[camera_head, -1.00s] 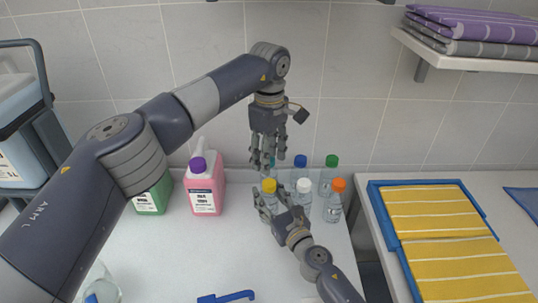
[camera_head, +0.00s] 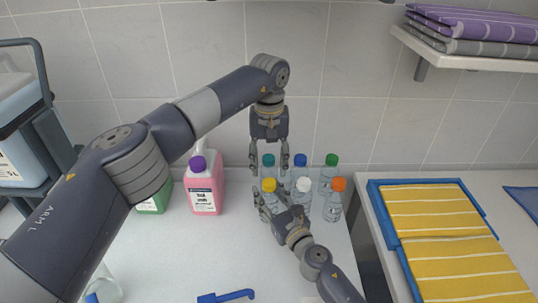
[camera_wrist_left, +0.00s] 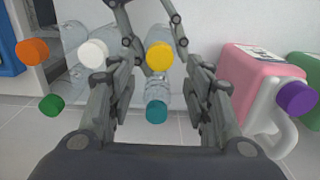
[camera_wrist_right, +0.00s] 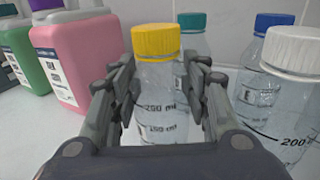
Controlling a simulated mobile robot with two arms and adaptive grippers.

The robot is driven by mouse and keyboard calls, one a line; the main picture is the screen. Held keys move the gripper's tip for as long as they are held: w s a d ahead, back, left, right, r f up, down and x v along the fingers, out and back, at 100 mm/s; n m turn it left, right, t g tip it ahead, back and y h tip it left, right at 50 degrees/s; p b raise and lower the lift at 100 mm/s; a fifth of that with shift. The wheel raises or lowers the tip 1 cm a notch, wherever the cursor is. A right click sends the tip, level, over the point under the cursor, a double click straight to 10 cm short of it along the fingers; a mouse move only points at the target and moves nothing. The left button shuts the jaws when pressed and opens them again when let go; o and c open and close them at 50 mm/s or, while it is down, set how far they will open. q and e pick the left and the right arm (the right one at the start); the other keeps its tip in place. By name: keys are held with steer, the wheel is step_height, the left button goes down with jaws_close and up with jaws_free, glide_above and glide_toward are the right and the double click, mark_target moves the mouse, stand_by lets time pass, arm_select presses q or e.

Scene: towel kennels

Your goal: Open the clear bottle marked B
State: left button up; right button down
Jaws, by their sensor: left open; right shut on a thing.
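Several clear bottles with coloured caps stand in two rows by the wall; I cannot read which is marked B. My right gripper (camera_head: 271,203) is shut on the yellow-capped bottle (camera_wrist_right: 158,100) in the front row, which stands upright with its cap (camera_head: 269,185) on. My left gripper (camera_head: 269,160) is open and points down over the teal-capped bottle (camera_head: 266,171), behind the yellow one. The teal cap (camera_wrist_left: 156,111) shows between the left fingers in the left wrist view, apart from them.
White-capped (camera_head: 303,186), orange-capped (camera_head: 338,185), blue-capped (camera_head: 300,160) and green-capped (camera_head: 331,160) bottles stand close by on the right. A pink jug (camera_head: 205,190) and green jug (camera_head: 154,198) stand left. A blue tool (camera_head: 226,296) lies in front. A blue tray (camera_head: 396,240) holds yellow towels.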

mark_target(269, 181)
arm_select(q)
step_height(269, 181, down, 6)
steer(key=shift+r, duration=0.15)
jaws_close()
stand_by(0.3)
